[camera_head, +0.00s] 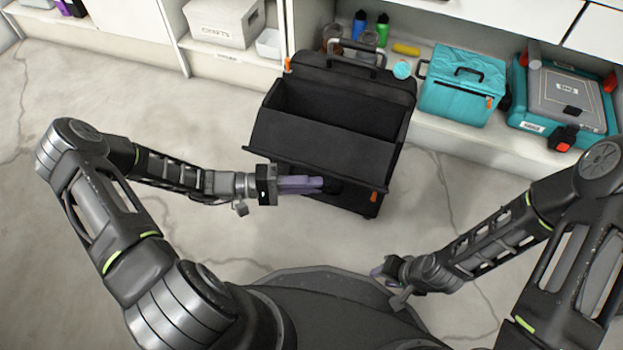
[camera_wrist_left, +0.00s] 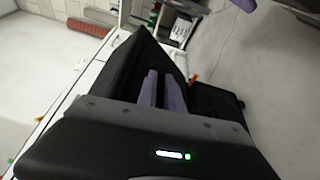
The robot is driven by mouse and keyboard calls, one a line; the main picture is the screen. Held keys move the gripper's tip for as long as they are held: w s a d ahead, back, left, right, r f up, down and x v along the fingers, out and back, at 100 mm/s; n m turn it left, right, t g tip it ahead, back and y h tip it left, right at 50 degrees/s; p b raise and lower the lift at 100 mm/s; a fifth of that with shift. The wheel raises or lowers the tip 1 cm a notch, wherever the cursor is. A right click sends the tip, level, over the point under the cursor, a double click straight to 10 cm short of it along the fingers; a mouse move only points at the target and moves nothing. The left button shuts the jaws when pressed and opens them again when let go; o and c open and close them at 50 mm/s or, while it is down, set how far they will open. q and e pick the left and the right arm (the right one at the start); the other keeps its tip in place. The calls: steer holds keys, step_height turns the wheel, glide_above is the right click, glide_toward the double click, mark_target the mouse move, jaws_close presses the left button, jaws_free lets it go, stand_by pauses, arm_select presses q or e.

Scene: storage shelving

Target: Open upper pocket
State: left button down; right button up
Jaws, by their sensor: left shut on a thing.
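A black case (camera_head: 394,165) stands upright on the floor in front of the shelf. Its upper pocket (camera_head: 305,103) gapes open at the top, with a dark interior. The pocket's front flap (camera_head: 325,143) is tilted out toward me. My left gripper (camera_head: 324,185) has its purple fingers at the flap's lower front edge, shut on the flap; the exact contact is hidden. In the left wrist view the fingers (camera_wrist_left: 163,88) are close together against the black flap (camera_wrist_left: 139,62). My right gripper (camera_head: 378,270) is low, near my base, away from the case; its fingers are barely visible.
A teal bag (camera_head: 462,88) and a teal case with a grey lid (camera_head: 570,95) sit on the low shelf at right. Bottles (camera_head: 382,28) stand behind the black case. A white bin (camera_head: 222,22) is at upper left. The floor at left is clear.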

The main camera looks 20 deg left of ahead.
arm_select(q)
steer(key=shift+f, duration=0.1)
steer(key=c, duration=1.8)
jaws_free()
steer(key=shift+o, duration=0.2)
steer(key=shift+a, duration=0.15)
steer(key=p+v, duration=0.2)
steer(key=v, duration=0.5)
steer(key=shift+a, duration=0.3)
steer(key=shift+s, duration=0.1)
